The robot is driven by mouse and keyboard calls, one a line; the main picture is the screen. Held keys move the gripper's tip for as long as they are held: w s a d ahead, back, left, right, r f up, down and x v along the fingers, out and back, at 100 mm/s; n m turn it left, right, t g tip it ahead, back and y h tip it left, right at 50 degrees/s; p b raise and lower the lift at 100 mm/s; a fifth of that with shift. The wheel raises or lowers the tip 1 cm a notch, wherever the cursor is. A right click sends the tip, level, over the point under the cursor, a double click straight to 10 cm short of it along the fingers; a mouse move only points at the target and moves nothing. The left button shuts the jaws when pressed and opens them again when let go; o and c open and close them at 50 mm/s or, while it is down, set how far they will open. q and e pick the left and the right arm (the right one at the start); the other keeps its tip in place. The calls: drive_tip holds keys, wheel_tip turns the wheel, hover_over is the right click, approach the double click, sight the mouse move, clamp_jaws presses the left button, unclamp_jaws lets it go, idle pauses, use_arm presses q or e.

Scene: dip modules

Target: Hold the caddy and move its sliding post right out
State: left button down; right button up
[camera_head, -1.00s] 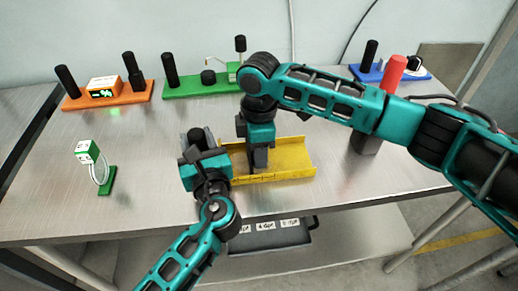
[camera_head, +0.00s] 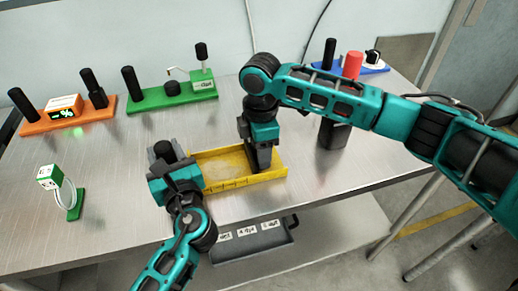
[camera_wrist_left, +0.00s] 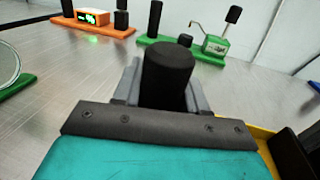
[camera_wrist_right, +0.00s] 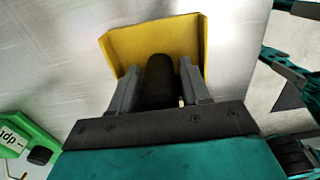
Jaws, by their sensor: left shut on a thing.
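The yellow caddy (camera_head: 231,186) lies on the metal table, a shallow tray with its open floor towards the middle. My left gripper (camera_head: 166,152) is at its left end, shut on an upright black handle (camera_wrist_left: 167,72), seen close up in the left wrist view. My right gripper (camera_head: 262,160) reaches down near the caddy's right end. In the right wrist view its grey fingers stand on both sides of the black sliding post (camera_wrist_right: 159,80), in front of the yellow end wall (camera_wrist_right: 155,38). Whether both fingers press on the post is unclear.
An orange board (camera_head: 68,121) and a green board (camera_head: 173,98) with black posts stand at the back. A blue board (camera_head: 345,67) with a red cylinder (camera_head: 352,66) is at the back right. A small green stand (camera_head: 76,205) is at left. The table front left is clear.

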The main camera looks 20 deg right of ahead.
drive_tip(key=shift+o, duration=0.9)
wheel_tip(320, 180, up, 12)
use_arm(q)
drive_tip(key=c, duration=0.6)
unclamp_jaws()
drive_tip(key=shift+r, duration=0.1)
